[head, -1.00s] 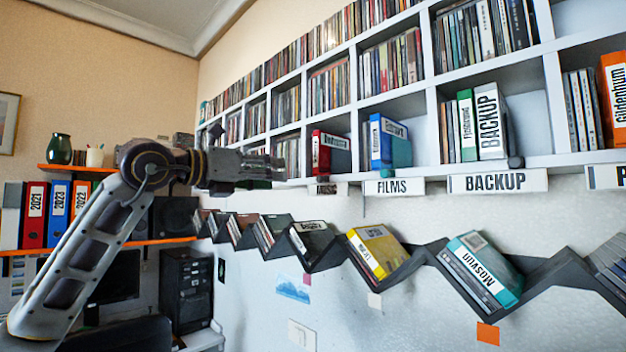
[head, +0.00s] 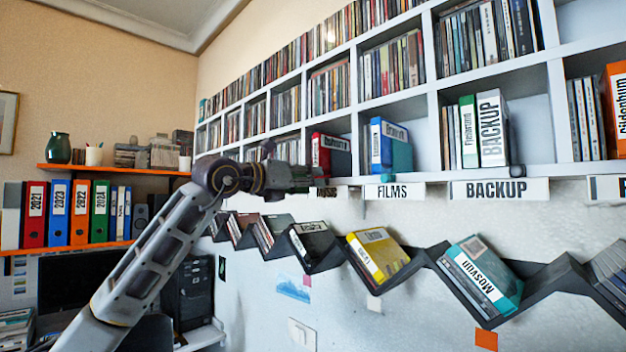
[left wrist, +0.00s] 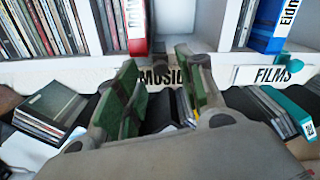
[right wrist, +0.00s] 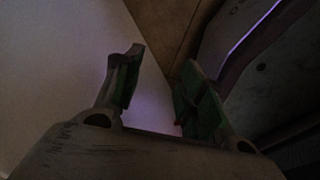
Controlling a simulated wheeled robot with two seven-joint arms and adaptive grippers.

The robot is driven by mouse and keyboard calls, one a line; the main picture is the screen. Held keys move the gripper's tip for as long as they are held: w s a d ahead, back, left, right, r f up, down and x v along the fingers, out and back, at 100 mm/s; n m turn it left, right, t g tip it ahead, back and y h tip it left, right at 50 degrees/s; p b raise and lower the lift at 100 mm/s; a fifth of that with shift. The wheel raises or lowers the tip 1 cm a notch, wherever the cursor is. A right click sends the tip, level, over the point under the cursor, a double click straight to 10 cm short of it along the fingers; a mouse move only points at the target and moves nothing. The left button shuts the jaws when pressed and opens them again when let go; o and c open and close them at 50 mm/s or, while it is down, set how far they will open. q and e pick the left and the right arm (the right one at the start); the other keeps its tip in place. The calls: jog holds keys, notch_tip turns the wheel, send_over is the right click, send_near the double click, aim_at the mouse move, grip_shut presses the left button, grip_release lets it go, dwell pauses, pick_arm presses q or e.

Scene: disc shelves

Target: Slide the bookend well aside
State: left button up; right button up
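Small bookends with a knob at the shelf's front edge show in the head view. A teal one (head: 387,177) is by the blue binder above the FILMS label, and a dark grey one (head: 517,170) is right of the BACKUP binder. In the left wrist view the teal knob (left wrist: 282,59) is at the right, and a dark piece (left wrist: 197,60), perhaps another bookend's knob, is partly hidden behind my right-hand fingertip. My left gripper (head: 308,180) is open and empty before the MUSIC label (left wrist: 160,77). My right gripper (right wrist: 160,75) is open and empty, away from the shelf.
A red binder (head: 330,155) stands in the MUSIC compartment, and a blue binder (head: 390,145) in the FILMS one. A black zigzag rack (head: 420,258) with slanted cases runs below the shelf. An office corner with binders (head: 80,212) is at the left.

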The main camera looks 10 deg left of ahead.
pick_arm(q)
jog(key=shift+x, duration=1)
grip_shut()
pick_arm(e)
jog(key=shift+s+a+r, duration=0.1)
jog(key=shift+s+a, duration=0.1)
jog(key=shift+a, duration=0.2)
jog(key=shift+s+a+r, duration=0.1)
jog(key=shift+s+a, duration=0.05)
jog(key=shift+a, duration=0.25)
